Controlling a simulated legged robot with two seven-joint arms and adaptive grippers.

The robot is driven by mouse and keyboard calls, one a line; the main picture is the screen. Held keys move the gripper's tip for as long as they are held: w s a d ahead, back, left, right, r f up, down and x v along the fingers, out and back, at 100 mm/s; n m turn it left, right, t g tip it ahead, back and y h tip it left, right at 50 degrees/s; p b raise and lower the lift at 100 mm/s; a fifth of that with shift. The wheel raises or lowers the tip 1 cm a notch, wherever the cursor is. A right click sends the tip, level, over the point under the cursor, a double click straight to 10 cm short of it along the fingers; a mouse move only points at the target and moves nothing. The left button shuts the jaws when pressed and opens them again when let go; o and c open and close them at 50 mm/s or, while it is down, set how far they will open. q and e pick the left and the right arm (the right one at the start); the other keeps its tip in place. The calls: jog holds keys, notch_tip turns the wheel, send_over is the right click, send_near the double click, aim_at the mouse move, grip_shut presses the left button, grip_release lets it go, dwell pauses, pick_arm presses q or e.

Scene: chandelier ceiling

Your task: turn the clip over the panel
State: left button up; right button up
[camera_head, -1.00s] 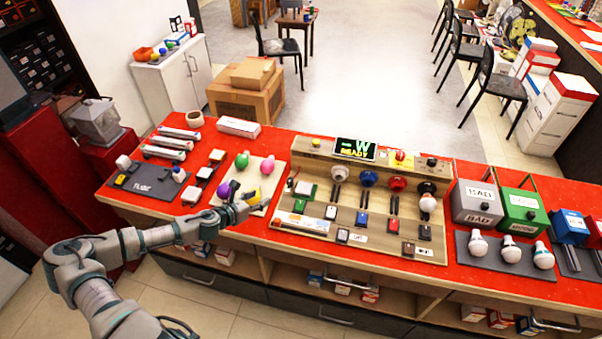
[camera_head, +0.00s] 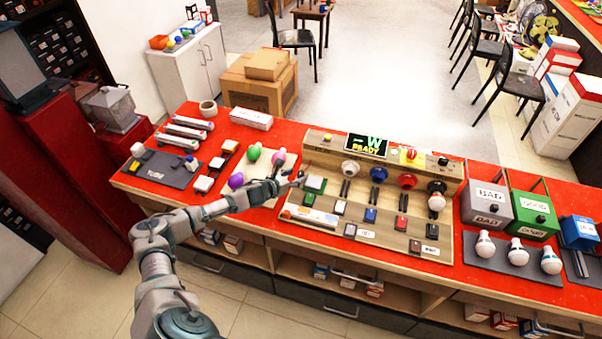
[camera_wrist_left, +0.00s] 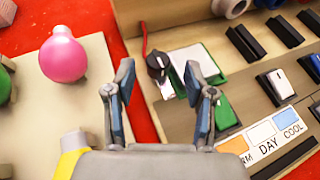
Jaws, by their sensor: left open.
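The wooden test panel (camera_head: 330,221) stands on the red counter, with sockets, switches and a small screen. In the left wrist view, a small black clip-like part (camera_wrist_left: 157,65) with a red wire sits at the panel's upper left, beside a white and green block (camera_wrist_left: 194,66). My left gripper (camera_head: 297,180) is over the panel's left edge. In the left wrist view the two fingers of my left gripper (camera_wrist_left: 160,82) are apart with nothing held, and the black part lies ahead between their tips. Whether they touch it cannot be told. My right gripper is out of view.
Left of the panel, a pale board (camera_head: 287,168) holds coloured bulbs, including a pink one (camera_wrist_left: 63,56) near my left finger. Grey and green boxes (camera_head: 533,214) and white bulbs stand to the right. The counter's front strip is mostly clear.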

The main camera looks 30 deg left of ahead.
aim_at(300, 173)
pick_arm(q)
jog(key=x, duration=0.4)
jog(key=shift+w+a+f, duration=0.15)
jog(key=shift+w+a, duration=0.05)
jog(key=shift+d, duration=0.1)
grip_shut()
